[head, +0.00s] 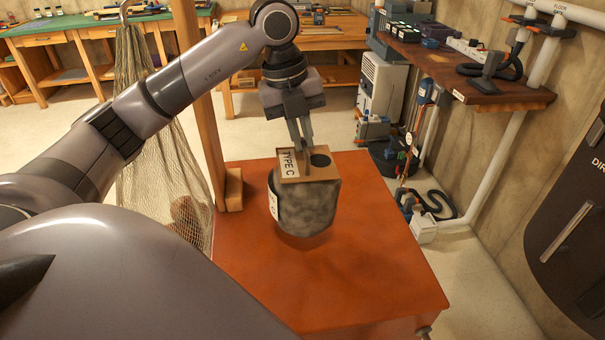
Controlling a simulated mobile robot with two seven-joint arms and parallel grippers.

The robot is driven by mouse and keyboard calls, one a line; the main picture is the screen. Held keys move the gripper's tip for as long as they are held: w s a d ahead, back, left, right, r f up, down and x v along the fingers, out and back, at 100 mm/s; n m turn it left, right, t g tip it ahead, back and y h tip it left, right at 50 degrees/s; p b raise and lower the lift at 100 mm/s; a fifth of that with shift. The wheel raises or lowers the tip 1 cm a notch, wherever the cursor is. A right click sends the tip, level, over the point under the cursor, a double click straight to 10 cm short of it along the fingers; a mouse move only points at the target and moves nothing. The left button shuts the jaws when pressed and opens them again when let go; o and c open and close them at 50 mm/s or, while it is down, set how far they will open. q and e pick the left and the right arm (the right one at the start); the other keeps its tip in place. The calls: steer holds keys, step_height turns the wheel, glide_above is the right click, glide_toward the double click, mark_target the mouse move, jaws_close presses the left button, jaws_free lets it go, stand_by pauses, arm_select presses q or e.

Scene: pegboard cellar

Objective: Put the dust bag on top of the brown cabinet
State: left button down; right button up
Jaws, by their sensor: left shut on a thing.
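The dust bag (305,205) is a grey, mottled pouch with a tan cardboard collar marked "TYPE C" and a dark round hole. My left gripper (302,146) points down from above and is shut on the collar. The bag hangs upright over the orange-brown top of the cabinet (370,275), near its middle. A dark shadow lies just under the bag; I cannot tell whether its bottom touches the top. My right gripper is not in view.
A net sack (160,150) hangs left of the cabinet, beside a wooden post (203,90) with a foot block. A wall shelf (460,75) with tools is at the upper right. Workbenches (95,30) stand at the back. The cabinet top around the bag is clear.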

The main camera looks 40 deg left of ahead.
mark_target(299, 162)
arm_select(q)
steer(key=x, duration=0.5)
steer(key=s+a+x, duration=0.1)
steer(key=x, duration=0.1)
steer(key=shift+f, duration=0.6)
steer(key=c, duration=1.2)
jaws_free()
steer(key=v, duration=1.2)
